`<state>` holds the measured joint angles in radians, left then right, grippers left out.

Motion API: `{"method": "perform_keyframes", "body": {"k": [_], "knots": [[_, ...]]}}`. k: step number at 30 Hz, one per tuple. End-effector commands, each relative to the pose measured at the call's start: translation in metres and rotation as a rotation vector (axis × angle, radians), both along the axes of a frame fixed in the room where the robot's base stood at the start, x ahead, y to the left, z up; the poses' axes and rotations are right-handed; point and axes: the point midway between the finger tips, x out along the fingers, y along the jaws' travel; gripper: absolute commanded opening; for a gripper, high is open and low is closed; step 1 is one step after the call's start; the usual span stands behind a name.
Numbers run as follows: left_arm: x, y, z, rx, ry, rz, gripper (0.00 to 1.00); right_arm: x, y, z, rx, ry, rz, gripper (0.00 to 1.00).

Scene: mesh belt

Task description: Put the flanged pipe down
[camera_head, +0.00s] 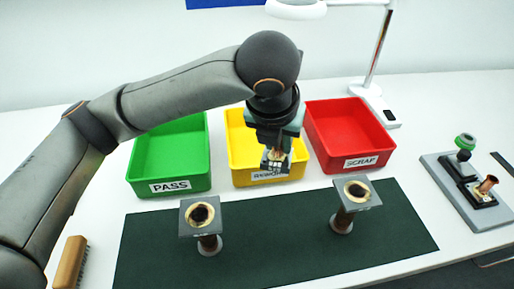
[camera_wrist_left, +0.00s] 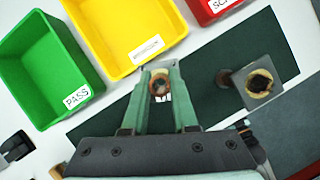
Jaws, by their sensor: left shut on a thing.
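My left gripper (camera_head: 275,154) is shut on a flanged pipe. In the head view, only a small copper-and-pale part of the pipe (camera_head: 277,157) shows between the fingers, against the front of the yellow bin. Two other flanged pipes, each with a grey square flange on top, stand upright on the dark green mat: one at the left (camera_head: 201,230) and one at the right (camera_head: 346,207). My right gripper is in neither view.
Behind the mat (camera_head: 275,245) stand a green PASS bin (camera_head: 168,190), a yellow bin (camera_head: 240,176) and a red SCRAP bin (camera_head: 350,163). A brush (camera_head: 70,262) lies at the left. A grey fixture (camera_head: 452,187) is at the right, a lamp (camera_head: 372,90) behind. The mat's middle is clear.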

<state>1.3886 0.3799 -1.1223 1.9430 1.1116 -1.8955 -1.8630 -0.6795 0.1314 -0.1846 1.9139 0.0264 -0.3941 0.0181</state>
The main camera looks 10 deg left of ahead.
Motion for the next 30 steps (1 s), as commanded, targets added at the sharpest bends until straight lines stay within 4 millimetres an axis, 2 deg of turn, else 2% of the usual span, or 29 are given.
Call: {"method": "perform_keyframes", "body": {"k": [4, 11, 15, 21, 26, 30], "knots": [[0.022, 0.01, -0.011, 0.0, 0.002, 0.009, 0.0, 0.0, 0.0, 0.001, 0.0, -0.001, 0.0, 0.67], [0.074, 0.031, -0.035, 0.0, 0.002, 0.009, 0.0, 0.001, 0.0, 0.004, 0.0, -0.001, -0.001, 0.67], [0.096, 0.041, -0.06, 0.001, 0.003, 0.005, 0.0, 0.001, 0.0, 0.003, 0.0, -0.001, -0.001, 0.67], [0.116, 0.048, -0.084, -0.001, -0.001, 0.002, 0.0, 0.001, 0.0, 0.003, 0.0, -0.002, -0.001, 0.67], [0.121, 0.049, -0.09, -0.002, -0.003, 0.001, 0.0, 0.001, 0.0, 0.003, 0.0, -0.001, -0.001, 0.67], [0.127, 0.052, -0.105, 0.0, 0.0, -0.001, 0.0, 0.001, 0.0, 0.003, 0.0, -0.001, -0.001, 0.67]]}}
